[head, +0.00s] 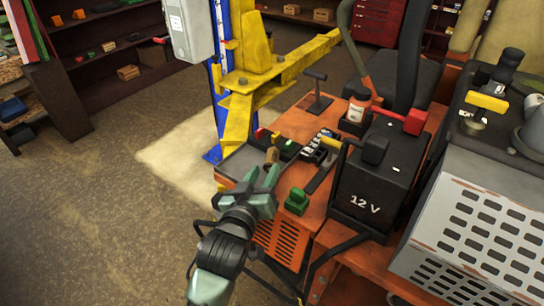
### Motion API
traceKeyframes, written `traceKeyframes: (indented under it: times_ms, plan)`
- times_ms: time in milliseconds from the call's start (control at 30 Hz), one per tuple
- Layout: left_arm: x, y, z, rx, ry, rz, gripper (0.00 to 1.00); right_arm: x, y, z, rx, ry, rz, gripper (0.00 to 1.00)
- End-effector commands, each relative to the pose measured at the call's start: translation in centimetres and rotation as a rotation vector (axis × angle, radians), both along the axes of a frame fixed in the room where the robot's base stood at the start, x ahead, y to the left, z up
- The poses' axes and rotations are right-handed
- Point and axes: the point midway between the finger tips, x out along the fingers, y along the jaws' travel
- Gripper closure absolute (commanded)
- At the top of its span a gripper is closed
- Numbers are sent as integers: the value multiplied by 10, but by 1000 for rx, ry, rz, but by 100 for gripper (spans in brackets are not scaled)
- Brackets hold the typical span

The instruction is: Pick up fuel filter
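A small tan-brown cylinder (271,157), which looks like the fuel filter, sits at the front edge of the orange mower deck (318,128), next to a dark tray (247,160). Its lower part is partly hidden by my gripper. My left gripper (262,176) comes up from below with its grey-green fingers spread, just short of the cylinder. The fingers look open, and I cannot tell whether they touch it. My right gripper is not in view.
A black 12 V battery (374,180) stands right of the gripper, with a green block (297,201) between them. A yellow lift arm (285,70) with a blue post (221,80) rises behind. A perforated grey cover (470,225) is at right. The floor at left is clear.

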Motion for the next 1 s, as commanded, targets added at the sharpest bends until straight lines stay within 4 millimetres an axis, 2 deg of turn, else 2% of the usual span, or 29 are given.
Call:
traceKeyframes:
  times_ms: [133, 300, 567, 633, 700, 733, 1000]
  plan:
    - [21, -6, 0, 2, 2, 0, 63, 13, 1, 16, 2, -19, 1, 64]
    - [38, -11, -5, 0, 0, 1, 63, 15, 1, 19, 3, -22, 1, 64]
    - [41, -12, -7, 0, 0, 0, 63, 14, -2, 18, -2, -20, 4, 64]
    - [41, -12, -7, 0, 0, 0, 77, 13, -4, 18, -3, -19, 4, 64]
    - [41, -12, -7, 0, 0, 0, 96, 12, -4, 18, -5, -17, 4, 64]
    - [41, -12, -7, 0, 0, 0, 100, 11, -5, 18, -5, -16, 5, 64]
    - [41, -12, -6, 0, 0, 0, 100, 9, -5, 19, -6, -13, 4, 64]
